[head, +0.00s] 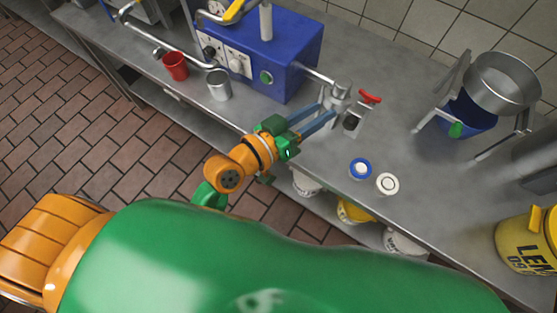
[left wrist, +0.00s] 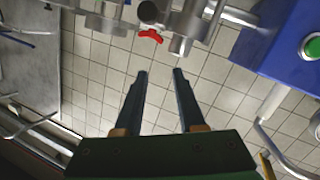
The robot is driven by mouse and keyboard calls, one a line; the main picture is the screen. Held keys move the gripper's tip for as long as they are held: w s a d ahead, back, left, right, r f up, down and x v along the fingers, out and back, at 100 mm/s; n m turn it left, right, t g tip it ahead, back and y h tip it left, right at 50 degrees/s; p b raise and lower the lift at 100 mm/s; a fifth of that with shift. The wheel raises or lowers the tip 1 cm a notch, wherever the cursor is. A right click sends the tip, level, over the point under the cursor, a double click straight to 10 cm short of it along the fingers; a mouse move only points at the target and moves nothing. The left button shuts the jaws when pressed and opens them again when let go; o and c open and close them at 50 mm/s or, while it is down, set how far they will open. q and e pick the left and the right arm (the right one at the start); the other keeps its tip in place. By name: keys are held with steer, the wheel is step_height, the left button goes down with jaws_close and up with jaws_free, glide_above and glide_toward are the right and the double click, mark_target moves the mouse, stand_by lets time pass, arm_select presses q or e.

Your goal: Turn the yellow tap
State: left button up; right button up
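A yellow tap handle (head: 234,10) shows at the top of the head view, on metal pipework above the blue machine (head: 268,50). Its top is cut off by the frame edge. My left gripper (head: 327,109) is well below and right of it, by a metal fitting (head: 338,98) on the machine's outlet pipe. In the left wrist view the two fingers (left wrist: 159,72) are apart with nothing between them. The red tap (left wrist: 150,36) and metal pipework lie beyond the tips. My right gripper is not in view.
The red tap also shows in the head view (head: 370,98). A red cup (head: 175,66) and a metal cup (head: 219,85) stand left of the machine. A metal hopper (head: 500,85) and yellow tub (head: 525,243) are at right. The counter's centre right is mostly clear.

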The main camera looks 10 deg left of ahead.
arm_select(q)
steer(key=s+a+f+g+y, duration=0.2)
steer(key=a+f, duration=0.1)
steer(key=f, duration=0.4)
steer(key=s+a+f+g+y, duration=0.2)
steer(key=s+a+f+g, duration=0.1)
steer(key=f, duration=0.5)
steer(key=shift+s+y, duration=0.35)
steer(key=shift+y, duration=0.05)
steer(key=s+a+f+g+y, duration=0.1)
steer(key=s+a+f+g, duration=0.2)
steer(key=f, duration=0.5)
steer(key=s+a+f+y, duration=0.1)
steer(key=s+a+f, duration=0.1)
steer(key=s+f, duration=0.45)
steer(key=s+a+f+g+y, duration=0.2)
steer(key=s+a+f, duration=0.1)
steer(key=f, duration=0.6)
steer(key=s+a+f+g, duration=0.1)
steer(key=s+a+f, duration=0.1)
steer(key=s, duration=0.3)
steer(key=s+a+f+g, duration=0.1)
steer(key=s+a+f, duration=0.1)
steer(key=s, duration=0.4)
steer(key=shift+s+f+y, duration=0.15)
steer(key=shift+s+y, duration=0.1)
steer(key=shift+y, duration=0.15)
